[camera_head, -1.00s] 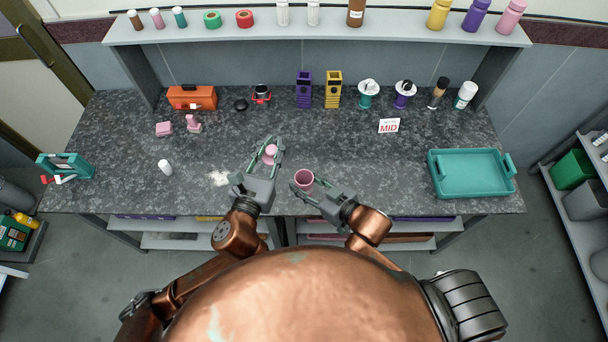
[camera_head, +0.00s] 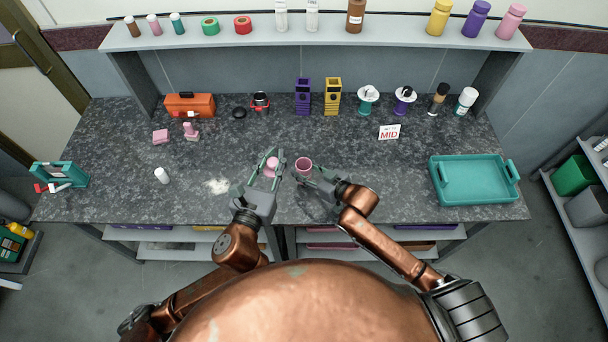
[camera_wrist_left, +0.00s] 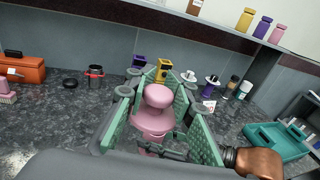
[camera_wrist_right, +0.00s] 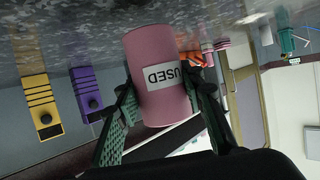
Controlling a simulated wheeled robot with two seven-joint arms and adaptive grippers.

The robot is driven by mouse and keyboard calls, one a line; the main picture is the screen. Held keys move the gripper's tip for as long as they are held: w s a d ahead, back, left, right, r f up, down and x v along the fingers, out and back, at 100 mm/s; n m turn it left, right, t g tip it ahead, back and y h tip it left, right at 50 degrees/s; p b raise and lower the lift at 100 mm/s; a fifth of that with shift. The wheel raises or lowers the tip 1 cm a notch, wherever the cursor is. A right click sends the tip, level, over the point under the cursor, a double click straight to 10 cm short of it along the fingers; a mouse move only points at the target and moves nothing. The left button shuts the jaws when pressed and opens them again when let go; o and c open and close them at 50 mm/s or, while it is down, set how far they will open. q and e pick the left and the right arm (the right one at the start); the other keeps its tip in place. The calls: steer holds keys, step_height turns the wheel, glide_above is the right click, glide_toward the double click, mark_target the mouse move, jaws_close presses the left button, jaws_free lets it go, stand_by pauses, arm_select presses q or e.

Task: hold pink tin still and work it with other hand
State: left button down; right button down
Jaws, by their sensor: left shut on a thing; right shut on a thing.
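The pink tin (camera_head: 303,165) is an open-topped cylinder, its mouth facing up in the head view. My left gripper (camera_head: 270,165) is shut on a pink piece with a rounded knob (camera_wrist_left: 157,96) above a wider body. This knobbed piece also shows in the head view (camera_head: 271,168), just left of the tin. Its lower end is partly hidden by the fingers. I cannot tell how high either is above the bench.
A teal tray (camera_head: 447,196) stands at the right. Bottles, holders and an orange toolbox (camera_head: 190,105) line the back.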

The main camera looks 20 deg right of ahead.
mark_target(309, 178)
arm_select(q)
steer(key=shift+f, duration=0.4)
arm_select(e)
steer(key=shift+w+f, duration=0.15)
steer(key=shift+f, duration=1.5)
steer(key=shift+f, duration=0.15)
steer(key=c, duration=1.3)
jaws_free()
steer(key=shift+o, duration=0.2)
arm_select(q)
steer(key=shift+r+p, duration=0.4)
steer(key=shift+r, duration=0.4)
arm_select(e)
steer(key=v, duration=1.2)
